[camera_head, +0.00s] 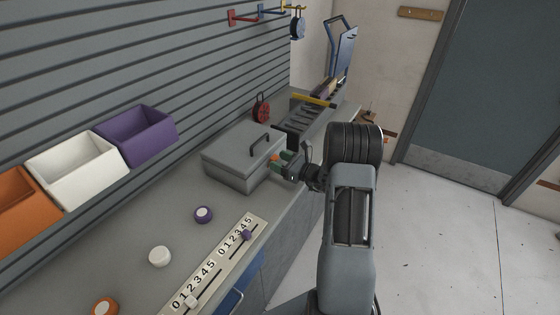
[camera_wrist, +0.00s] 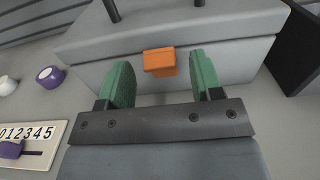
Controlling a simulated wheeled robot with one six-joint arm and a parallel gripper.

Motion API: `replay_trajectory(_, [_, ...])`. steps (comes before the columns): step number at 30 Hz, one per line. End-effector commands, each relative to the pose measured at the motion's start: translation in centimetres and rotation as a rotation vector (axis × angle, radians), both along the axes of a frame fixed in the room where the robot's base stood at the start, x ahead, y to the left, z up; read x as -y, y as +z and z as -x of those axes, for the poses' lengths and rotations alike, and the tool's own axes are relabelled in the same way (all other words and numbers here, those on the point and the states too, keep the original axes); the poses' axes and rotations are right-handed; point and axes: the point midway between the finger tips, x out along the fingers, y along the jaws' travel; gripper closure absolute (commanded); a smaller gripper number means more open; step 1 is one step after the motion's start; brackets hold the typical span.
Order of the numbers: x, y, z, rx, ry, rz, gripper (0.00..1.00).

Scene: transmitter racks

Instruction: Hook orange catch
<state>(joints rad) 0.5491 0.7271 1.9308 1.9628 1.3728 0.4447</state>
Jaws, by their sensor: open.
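The orange catch (camera_wrist: 159,62) is a small block on the front of a grey lidded box (camera_wrist: 230,58). In the wrist view it lies between and just beyond my two green fingertips. My gripper (camera_wrist: 162,78) is open and empty, with a finger on either side of the catch and a gap to each. In the head view the grey box (camera_head: 232,172) stands on the bench with its lid down and a dark handle (camera_head: 259,143) on top. My gripper (camera_head: 283,163) is at its right front side. The catch (camera_head: 276,157) is mostly hidden there.
Orange, white and purple bins (camera_head: 150,150) hang on the slatted wall. A red round item (camera_head: 261,108) and a dark rack stand beyond the box.

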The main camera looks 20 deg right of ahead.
Motion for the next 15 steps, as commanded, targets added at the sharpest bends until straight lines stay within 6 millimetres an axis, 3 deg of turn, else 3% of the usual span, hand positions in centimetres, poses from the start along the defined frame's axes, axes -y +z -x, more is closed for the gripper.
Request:
replay_trajectory(8, [-0.07, -0.01, -0.1, 0.0, 0.0, 0.0, 0.4])
replay_trajectory(15, [-0.06, 0.0, -0.08, 0.0, 0.0, 0.0, 0.61])
